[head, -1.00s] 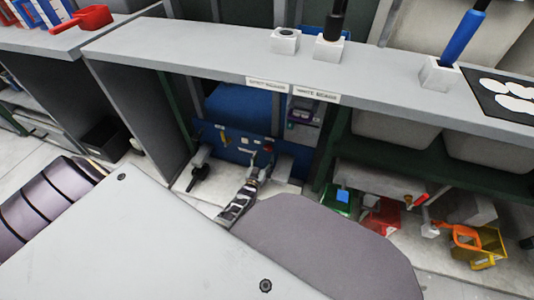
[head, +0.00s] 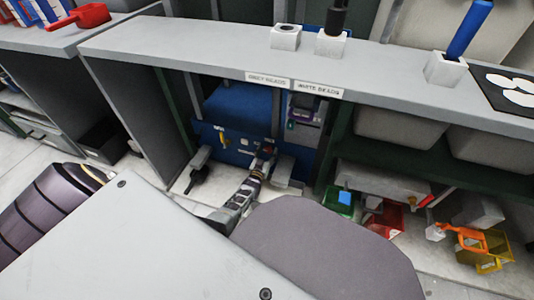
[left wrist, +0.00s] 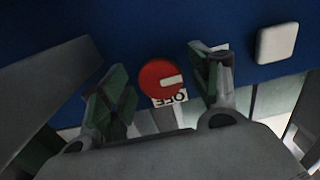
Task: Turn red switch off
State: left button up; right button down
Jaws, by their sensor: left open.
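The red switch (left wrist: 162,79) is a round red knob with a pale bar, on the blue machine panel (left wrist: 140,30). A white label reading OFF, upside down in the left wrist view, sits just below it. My left gripper (left wrist: 160,88) is open, with one green-padded finger on each side of the knob; I cannot tell whether they touch it. In the head view my left gripper (head: 262,163) is at the blue panel (head: 228,140) under the counter, and a little red shows there. My right gripper is not in view.
The grey counter (head: 200,52) overhangs the blue machine, with a grey side wall (head: 140,115) on the left. Green, red and yellow bins with scoops stand at right, including a red bin (head: 386,220). A white square (left wrist: 277,43) is on the panel near the knob.

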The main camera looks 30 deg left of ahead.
pick_arm(q)
jog(key=shift+c, duration=0.3)
jog(key=c, duration=1)
jog(key=shift+o, duration=0.2)
jog(key=shift+m, duration=0.5)
jog(key=m, duration=0.3)
jog(key=shift+m, duration=0.4)
jog(key=m, duration=0.8)
jog(key=shift+a+r+m, duration=0.1)
jog(key=shift+m, duration=2.5)
